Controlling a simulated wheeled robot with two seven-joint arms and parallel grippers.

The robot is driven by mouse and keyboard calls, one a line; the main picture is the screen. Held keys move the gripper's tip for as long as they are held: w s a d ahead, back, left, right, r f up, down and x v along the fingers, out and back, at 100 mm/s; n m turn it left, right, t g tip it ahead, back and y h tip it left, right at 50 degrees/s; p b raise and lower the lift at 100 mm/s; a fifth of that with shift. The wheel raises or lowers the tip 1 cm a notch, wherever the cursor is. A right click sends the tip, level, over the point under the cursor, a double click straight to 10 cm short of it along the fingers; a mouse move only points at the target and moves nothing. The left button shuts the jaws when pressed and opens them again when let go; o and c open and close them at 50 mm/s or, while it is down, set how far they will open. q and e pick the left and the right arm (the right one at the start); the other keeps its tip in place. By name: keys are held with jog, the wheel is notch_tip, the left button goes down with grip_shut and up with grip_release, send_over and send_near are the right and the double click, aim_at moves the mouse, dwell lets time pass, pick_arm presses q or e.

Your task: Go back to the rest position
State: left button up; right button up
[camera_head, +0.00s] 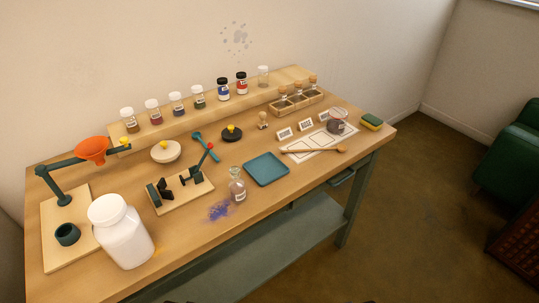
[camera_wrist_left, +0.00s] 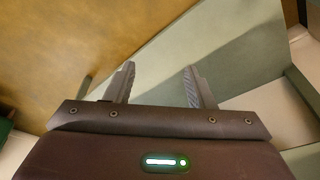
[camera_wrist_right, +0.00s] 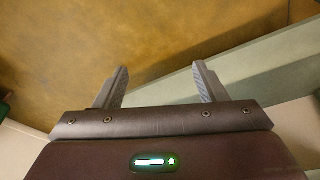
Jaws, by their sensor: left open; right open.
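My left gripper (camera_wrist_left: 158,85) shows in the left wrist view with its two fingers apart and nothing between them. The brown floor and part of a grey-green surface lie beyond it. My right gripper (camera_wrist_right: 160,83) shows in the right wrist view, also with fingers apart and empty, over the brown floor beside a grey-green edge. Neither gripper shows in the head view. The wooden table (camera_head: 190,245) stands there with all its items free of my grippers.
The table holds a white jar (camera_head: 121,232), an orange funnel (camera_head: 91,149) on a stand, a glass bottle (camera_head: 237,188), a teal tray (camera_head: 266,169) and a shelf of small jars (camera_head: 160,130). Blue powder (camera_head: 219,211) lies near the front. A green armchair (camera_head: 508,155) stands at right; floor between is clear.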

pick_arm(q)
jog(key=s+a+f+g, duration=0.1)
jog(key=s+f, duration=0.4)
jog(key=f, duration=0.5)
jog(key=s+f, duration=0.5)
jog(key=f, duration=0.5)
pick_arm(e)
jog(key=s+d+f+g, duration=0.1)
jog(key=s+f, duration=0.4)
jog(key=f, duration=0.5)
jog(key=s+d+f, duration=0.1)
jog(key=s+f, duration=0.4)
jog(key=f, duration=0.5)
pick_arm(q)
jog(key=s+a+f, duration=0.3)
jog(key=s+f, duration=0.4)
jog(key=s, duration=0.5)
jog(key=shift+s+f+g, duration=0.3)
jog(key=shift+f+g, duration=0.05)
jog(key=shift+g, duration=0.05)
pick_arm(e)
jog(key=s+d+f, duration=0.2)
jog(key=s+f, duration=0.5)
jog(key=s, duration=0.5)
jog(key=shift+s+f+g, duration=0.3)
jog(key=shift+f+g, duration=0.05)
jog(key=shift+g, duration=0.05)
